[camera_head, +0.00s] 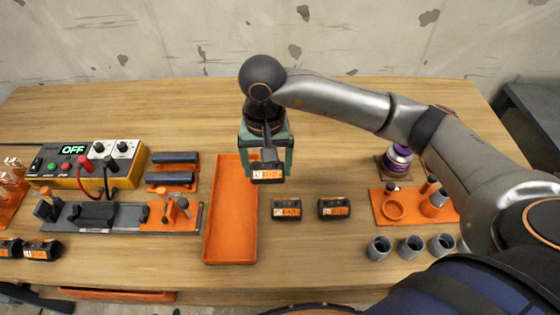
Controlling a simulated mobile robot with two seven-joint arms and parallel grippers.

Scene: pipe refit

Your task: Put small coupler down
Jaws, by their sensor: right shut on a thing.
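My right gripper (267,158) reaches in from the right, points down and is shut on the small coupler (269,175), a dark block with a white and orange label. The gripper and coupler show beside the upper right edge of the orange tray (232,225); I cannot tell the coupler's exact height above the table. Two similar dark labelled blocks, a left one (286,209) and a right one (334,208), sit on the wood in front of it. The gripper's fingertips are partly hidden. My left gripper is not in view.
A yellow control box (88,165) reading OFF and a grey fixture (125,217) stand left. An orange holder (386,212), a purple-labelled can (397,158) and grey cups (411,246) stand right. The tray is empty. Wood (320,245) is clear at centre front.

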